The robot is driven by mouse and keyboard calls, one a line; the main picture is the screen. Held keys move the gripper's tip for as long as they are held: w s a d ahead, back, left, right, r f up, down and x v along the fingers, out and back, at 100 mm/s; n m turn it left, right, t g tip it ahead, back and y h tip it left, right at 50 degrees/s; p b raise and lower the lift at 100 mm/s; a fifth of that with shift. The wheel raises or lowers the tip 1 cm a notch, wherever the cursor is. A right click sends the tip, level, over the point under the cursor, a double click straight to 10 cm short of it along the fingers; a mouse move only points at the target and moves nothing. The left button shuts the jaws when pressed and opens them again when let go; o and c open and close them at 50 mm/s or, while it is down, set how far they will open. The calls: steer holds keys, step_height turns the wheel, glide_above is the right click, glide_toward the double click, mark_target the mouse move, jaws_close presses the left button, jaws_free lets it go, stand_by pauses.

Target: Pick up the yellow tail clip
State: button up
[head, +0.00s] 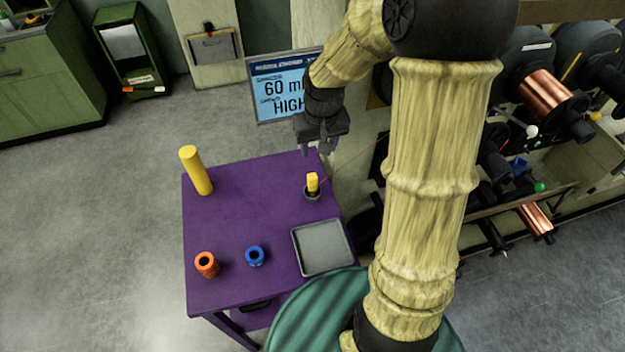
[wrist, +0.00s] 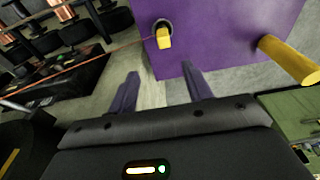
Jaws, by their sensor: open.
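The yellow tail clip (head: 313,182) stands upright in a small dark round holder (head: 312,194) near the right edge of the purple table. In the wrist view the yellow tail clip (wrist: 163,38) is beyond the fingertips, with a thin copper-coloured line running from it to the left. My gripper (head: 318,150) is above the table's far right edge, behind the clip and apart from it. In the wrist view my gripper (wrist: 160,80) has its two fingers spread with nothing between them.
The purple table (head: 225,230) also bears a tall yellow cylinder (head: 196,171), an orange ring-shaped piece (head: 206,264), a blue one (head: 254,256) and a grey tray (head: 322,247). A sign (head: 280,88) stands behind. Spool racks (head: 545,95) are at right. The table's middle is clear.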

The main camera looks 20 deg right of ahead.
mark_target(313, 176)
steer(key=shift+w+r, duration=0.15)
steer(key=shift+w, duration=0.1)
steer(key=f, duration=0.4)
steer(key=w+f, duration=0.1)
steer(key=f, duration=0.3)
steer(key=w+f+p, duration=0.1)
steer(key=f, duration=0.3)
steer(key=shift+f, duration=0.1)
steer(key=shift+f, duration=0.1)
steer(key=f, duration=0.2)
steer(key=a+f+p, duration=0.1)
steer(key=f, duration=0.1)
steer(key=shift+w+f+p, duration=0.15)
steer(key=shift+w+p, duration=0.05)
steer(key=shift+p, duration=0.1)
steer(key=shift+w+d+f, duration=0.1)
steer(key=shift+d+f, duration=0.05)
steer(key=shift+f, duration=0.2)
